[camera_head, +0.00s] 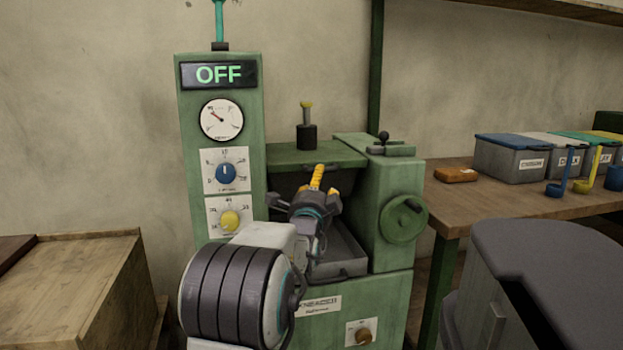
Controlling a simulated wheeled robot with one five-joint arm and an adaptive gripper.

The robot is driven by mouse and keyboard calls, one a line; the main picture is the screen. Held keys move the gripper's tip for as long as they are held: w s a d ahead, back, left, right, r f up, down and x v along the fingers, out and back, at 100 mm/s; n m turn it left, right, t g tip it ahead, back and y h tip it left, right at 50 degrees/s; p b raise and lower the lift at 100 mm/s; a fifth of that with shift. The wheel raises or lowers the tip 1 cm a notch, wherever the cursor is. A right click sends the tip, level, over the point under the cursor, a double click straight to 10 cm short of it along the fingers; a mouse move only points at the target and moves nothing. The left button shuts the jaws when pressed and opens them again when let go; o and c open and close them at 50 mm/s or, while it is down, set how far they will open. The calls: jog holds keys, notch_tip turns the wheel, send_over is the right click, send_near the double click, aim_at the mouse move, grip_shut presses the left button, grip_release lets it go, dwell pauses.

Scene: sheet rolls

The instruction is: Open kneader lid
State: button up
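The green kneader (296,297) stands ahead, with a lit OFF display (218,74) on its left column. A green plate, which seems to be its lid (300,154), lies across the top of the middle opening and bears a black knob with a yellow tip (306,125). A yellow ribbed handle (317,177) sticks up just beyond my gripper. My gripper (305,198) reaches into the opening from the front. Its dark fingers look spread to either side, with no object clearly held. My arm hides part of the opening, and I cannot tell whether the gripper touches the handle.
A handwheel (403,219) and a small black-knobbed lever (384,143) are on the kneader's right block. A wooden table (470,205) with lidded bins (510,158) and scoops stands right. A wooden crate (80,290) is left. A dark grey container (550,270) is front right.

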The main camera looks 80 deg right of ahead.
jog(key=shift+d+r, duration=0.2)
jog(key=shift+d, duration=0.9)
jog(key=shift+d+r, duration=0.25)
jog(key=shift+d, duration=0.9)
jog(key=shift+d+r, duration=0.2)
jog(key=shift+d, duration=0.9)
grip_shut()
